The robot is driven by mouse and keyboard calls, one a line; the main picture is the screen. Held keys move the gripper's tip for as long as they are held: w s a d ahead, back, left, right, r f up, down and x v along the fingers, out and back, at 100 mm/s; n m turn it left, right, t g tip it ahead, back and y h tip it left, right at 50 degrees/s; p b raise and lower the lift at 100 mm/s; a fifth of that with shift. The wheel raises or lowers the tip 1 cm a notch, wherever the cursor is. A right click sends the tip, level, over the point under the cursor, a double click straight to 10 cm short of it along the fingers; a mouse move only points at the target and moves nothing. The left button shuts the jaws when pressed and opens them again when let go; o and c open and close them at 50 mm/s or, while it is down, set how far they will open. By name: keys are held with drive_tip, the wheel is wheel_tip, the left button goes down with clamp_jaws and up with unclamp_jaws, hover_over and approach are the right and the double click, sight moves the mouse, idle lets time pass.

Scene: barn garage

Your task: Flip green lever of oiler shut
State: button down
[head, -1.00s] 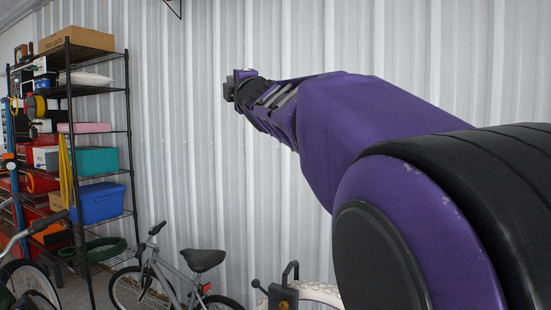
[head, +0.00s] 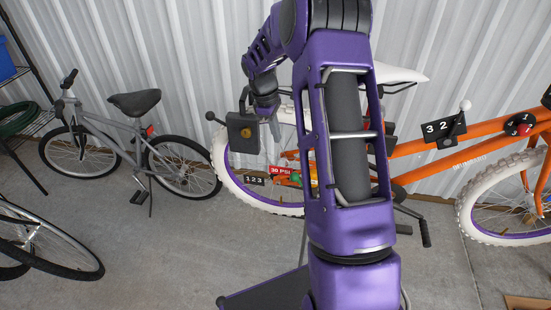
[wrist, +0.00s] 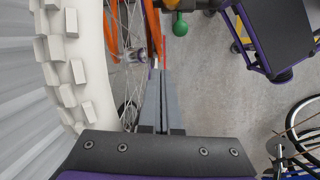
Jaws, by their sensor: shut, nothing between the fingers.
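A green ball-ended lever (wrist: 180,25) hangs at the top centre of the wrist view, on a small dark mount. In the head view a small green part (head: 296,177) shows low on the orange bike, by a red "30 PSI" label; its details are too small to tell. My gripper (wrist: 156,72) is shut and empty. Its narrow grey fingers point up the wrist picture, and the green ball lies beyond their tips and slightly right. In the head view my gripper (head: 274,132) is beside the bike's white-tyred wheel, partly hidden by a dark box.
The orange bike (head: 430,165) stands along the wall, partly behind my arm. A grey bike (head: 135,140) stands left. The concrete floor between is mostly clear.

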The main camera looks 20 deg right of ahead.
sight(285, 168)
drive_tip(key=shift+m+g+y, duration=0.3)
drive_tip(key=shift+g+y, duration=0.2)
drive_tip(key=shift+g, duration=0.1)
drive_tip(key=s+f, duration=0.1)
drive_tip(key=f, duration=0.3)
drive_tip(key=s+d+f+b, duration=0.1)
drive_tip(key=f, duration=0.2)
drive_tip(key=s+f, duration=0.1)
drive_tip(key=f, duration=0.3)
drive_tip(key=shift+s+d+f, duration=0.2)
drive_tip(key=shift+s+f, duration=0.1)
drive_tip(key=shift+f, duration=0.05)
